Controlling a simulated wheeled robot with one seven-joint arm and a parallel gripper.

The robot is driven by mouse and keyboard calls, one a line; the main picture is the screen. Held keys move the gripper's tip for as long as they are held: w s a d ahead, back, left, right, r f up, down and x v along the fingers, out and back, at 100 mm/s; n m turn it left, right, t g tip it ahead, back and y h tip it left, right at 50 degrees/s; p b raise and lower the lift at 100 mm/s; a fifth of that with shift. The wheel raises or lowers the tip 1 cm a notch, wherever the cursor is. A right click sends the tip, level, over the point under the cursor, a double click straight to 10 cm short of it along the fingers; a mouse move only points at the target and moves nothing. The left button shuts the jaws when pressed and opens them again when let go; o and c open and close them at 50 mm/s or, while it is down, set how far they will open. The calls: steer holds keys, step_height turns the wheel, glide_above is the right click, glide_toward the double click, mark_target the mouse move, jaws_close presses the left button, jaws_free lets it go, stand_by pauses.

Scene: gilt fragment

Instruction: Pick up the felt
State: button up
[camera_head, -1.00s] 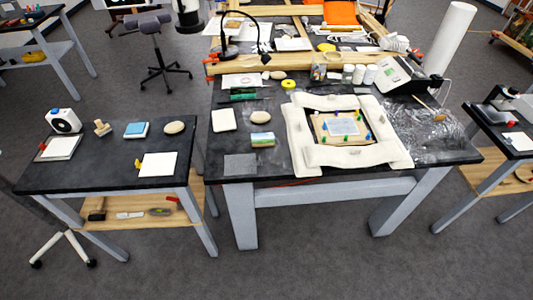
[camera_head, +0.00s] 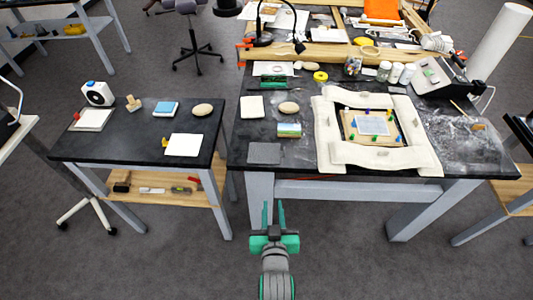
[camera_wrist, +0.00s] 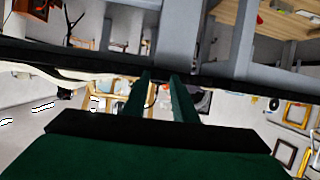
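A flat dark grey square (camera_head: 264,153), which looks like the felt, lies on the front left corner of the black-topped main table (camera_head: 300,168). My gripper (camera_head: 273,205) is in front of that table edge, below the grey square in the head view and apart from it. Its two green fingers are spread with nothing between them. In the wrist view the fingers (camera_wrist: 162,85) also stand apart and empty. The felt cannot be made out in the wrist view.
A small box (camera_head: 289,130), a white square (camera_head: 252,107) and an oval stone (camera_head: 289,108) lie behind the grey square. A padded white frame (camera_head: 330,154) is to its right. A side table (camera_head: 120,145) stands to the left, with a gap between.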

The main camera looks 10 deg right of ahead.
steer(key=m, duration=0.1)
glide_toward(284, 158)
steer(key=w, duration=0.2)
steer(key=w+r, duration=0.1)
steer(key=shift+w+d+g+h, duration=0.25)
steer(key=shift+d+g+h, duration=0.05)
steer(key=shift+d+g, duration=0.1)
steer(key=shift+w+r+x, duration=0.1)
steer(key=shift+r+x, duration=0.1)
steer(key=shift+x, duration=0.75)
steer(key=shift+w+r+x, duration=0.1)
steer(key=shift+r+x, duration=0.1)
steer(key=shift+x, duration=0.7)
steer(key=shift+w+r+x, duration=0.1)
steer(key=shift+r+x, duration=0.1)
steer(key=shift+x, duration=0.75)
steer(key=shift+a, duration=0.15)
jaws_close()
